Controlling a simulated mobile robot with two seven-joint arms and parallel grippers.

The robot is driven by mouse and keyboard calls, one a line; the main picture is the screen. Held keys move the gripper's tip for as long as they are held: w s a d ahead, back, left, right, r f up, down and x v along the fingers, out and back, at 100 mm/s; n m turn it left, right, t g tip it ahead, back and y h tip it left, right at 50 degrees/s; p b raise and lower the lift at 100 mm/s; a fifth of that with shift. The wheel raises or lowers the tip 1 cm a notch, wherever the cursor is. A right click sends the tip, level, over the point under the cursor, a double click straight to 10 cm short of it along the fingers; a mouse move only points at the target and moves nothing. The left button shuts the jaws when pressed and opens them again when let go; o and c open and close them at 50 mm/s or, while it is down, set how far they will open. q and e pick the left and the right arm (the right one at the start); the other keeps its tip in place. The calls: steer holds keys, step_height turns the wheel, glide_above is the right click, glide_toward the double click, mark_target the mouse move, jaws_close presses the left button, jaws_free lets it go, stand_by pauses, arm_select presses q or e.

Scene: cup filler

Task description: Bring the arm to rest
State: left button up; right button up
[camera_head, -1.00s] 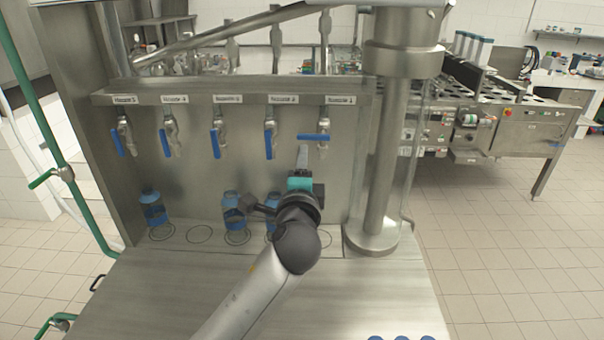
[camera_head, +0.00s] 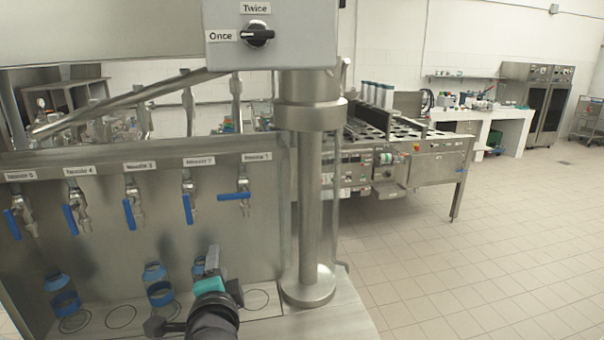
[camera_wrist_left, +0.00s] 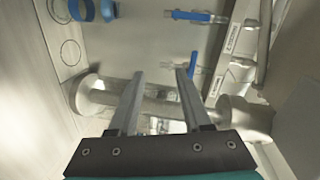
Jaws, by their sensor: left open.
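My left gripper (camera_head: 212,262) is in the lower middle of the head view, in front of the filling station, below nozzles 1 and 2. Its arm is cut off by the bottom edge. In the left wrist view the two fingers of the left gripper (camera_wrist_left: 160,75) are apart with nothing between them. The blue handle of nozzle 1 (camera_head: 234,197) lies level, and the gripper is apart from it. My right gripper is not seen.
Blue bottles stand under the nozzles: one at the left (camera_head: 62,295), one in the middle (camera_head: 157,286), one partly behind my gripper (camera_head: 199,268). The other nozzle handles hang steeply. A steel column (camera_head: 309,200) stands right of the gripper. A dial box (camera_head: 272,38) is above.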

arm_select(q)
steer(key=s+d+f+n+g+h, duration=0.15)
steer(key=s+f+n+g, duration=0.4)
steer(key=s+f, duration=0.7)
steer(key=s+d+f+n+g+h, duration=0.1)
steer(key=s+f+n+g+h, duration=0.4)
steer(key=s, duration=1.2)
step_height(320, 180, down, 34)
steer(key=s+g+y+b, duration=0.1)
steer(key=g+y+b, duration=0.15)
steer(key=b, duration=0.85)
steer(key=s+a+f+b, duration=0.1)
steer(key=s+f+b, duration=0.4)
steer(key=s+f, duration=0.3)
steer(key=s+a+f+g+b, duration=0.1)
steer(key=s+f+b, duration=0.4)
steer(key=f, duration=1.1)
steer(key=s+a, duration=0.1)
steer(key=s, duration=0.1)
steer(key=shift+s+f+h, duration=0.3)
steer(key=shift+s+f, duration=0.05)
